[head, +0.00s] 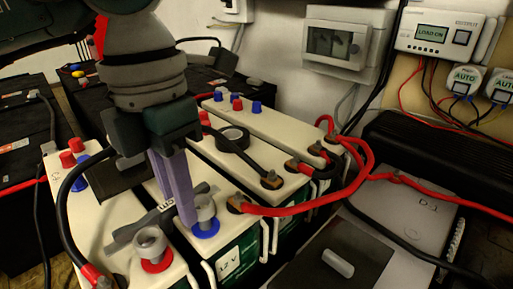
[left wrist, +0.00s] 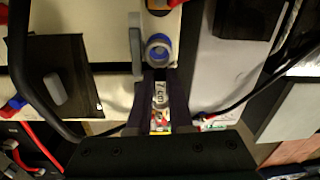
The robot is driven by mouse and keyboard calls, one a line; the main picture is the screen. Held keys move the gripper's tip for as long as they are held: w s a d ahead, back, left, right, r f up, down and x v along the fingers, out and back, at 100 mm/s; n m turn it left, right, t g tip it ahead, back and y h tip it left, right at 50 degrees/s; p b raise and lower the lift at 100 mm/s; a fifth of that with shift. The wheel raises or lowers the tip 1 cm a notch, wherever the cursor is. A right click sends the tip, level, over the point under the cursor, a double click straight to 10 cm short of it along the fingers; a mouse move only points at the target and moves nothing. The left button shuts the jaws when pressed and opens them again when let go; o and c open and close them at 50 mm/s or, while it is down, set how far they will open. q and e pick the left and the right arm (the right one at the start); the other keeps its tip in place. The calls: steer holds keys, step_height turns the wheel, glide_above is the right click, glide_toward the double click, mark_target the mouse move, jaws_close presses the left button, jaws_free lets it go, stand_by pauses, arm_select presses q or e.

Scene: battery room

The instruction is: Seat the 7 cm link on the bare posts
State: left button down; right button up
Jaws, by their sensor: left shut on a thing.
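My left gripper (head: 188,222) reaches down from the upper left. Its lilac fingers are shut on the grey link (head: 130,233), whose label partly shows in the head view. Two bare metal posts stand just in front of the link: one with a red ring (head: 152,245) and one with a blue ring (head: 205,214). The blue-ringed post also shows in the left wrist view (left wrist: 158,48). The link lies beside the posts, not around them; its exact height is hidden. My right gripper is out of view.
A red cable (head: 300,207) runs from a battery terminal just right of the blue-ringed post. A black cable (head: 64,205) curves up at the left.

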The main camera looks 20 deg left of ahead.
arm_select(q)
steer(key=shift+f+b, duration=1.1)
steer(key=shift+f, duration=0.15)
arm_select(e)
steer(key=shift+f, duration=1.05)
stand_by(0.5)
arm_select(q)
steer(key=c, duration=0.7)
jaws_free()
steer(key=shift+c, duration=0.2)
steer(key=shift+o, duration=0.3)
steer(key=o, duration=0.3)
steer(key=shift+r, duration=0.15)
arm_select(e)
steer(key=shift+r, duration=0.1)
arm_select(q)
steer(key=shift+r+p, duration=3.35)
steer(key=shift+r, duration=0.55)
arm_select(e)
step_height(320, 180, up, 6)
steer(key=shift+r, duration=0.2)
